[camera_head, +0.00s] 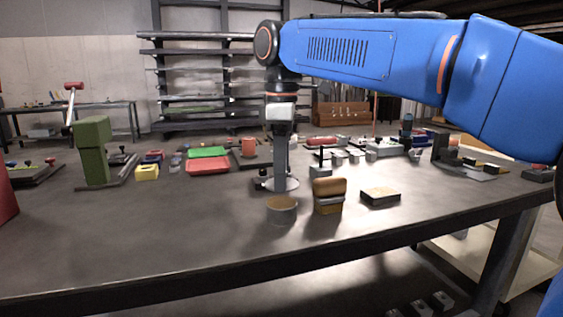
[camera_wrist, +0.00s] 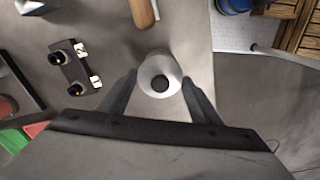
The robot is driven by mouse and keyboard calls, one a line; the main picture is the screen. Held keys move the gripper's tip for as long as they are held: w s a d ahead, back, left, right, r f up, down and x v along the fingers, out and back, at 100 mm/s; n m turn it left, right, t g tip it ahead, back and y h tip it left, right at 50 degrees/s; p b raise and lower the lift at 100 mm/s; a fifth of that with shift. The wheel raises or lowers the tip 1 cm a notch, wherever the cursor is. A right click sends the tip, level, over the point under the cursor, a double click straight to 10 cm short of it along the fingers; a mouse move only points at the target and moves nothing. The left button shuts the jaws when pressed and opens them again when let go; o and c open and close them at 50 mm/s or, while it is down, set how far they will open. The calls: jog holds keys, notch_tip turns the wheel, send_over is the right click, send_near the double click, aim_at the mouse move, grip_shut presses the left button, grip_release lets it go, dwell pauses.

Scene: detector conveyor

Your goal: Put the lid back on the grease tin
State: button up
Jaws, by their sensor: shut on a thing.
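The grease tin (camera_head: 281,213), a short grey-tan round can, stands near the front of the workbench. The lid, a pale round disc (camera_head: 287,185), is at the lower end of my gripper (camera_head: 281,172) and shows just above and behind the tin's rim in the head view. In the wrist view, the lid (camera_wrist: 160,70) lies between the two fingers of my gripper (camera_wrist: 159,88), with a dark round knob at its middle. My gripper is shut on the lid. The exact gap between lid and tin cannot be told, and the tin is mostly hidden in the wrist view.
Green (camera_head: 208,152) and red (camera_head: 207,165) trays lie at the back left. The front left bench top is clear.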

jog(key=shift+f, duration=1.75)
jog(key=shift+f, duration=0.2)
dwell(0.8)
jog(key=o, duration=1.6)
jog(key=shift+c, duration=0.2)
jog(key=shift+r, duration=0.15)
jog(key=shift+r, duration=3.35)
grip_shut()
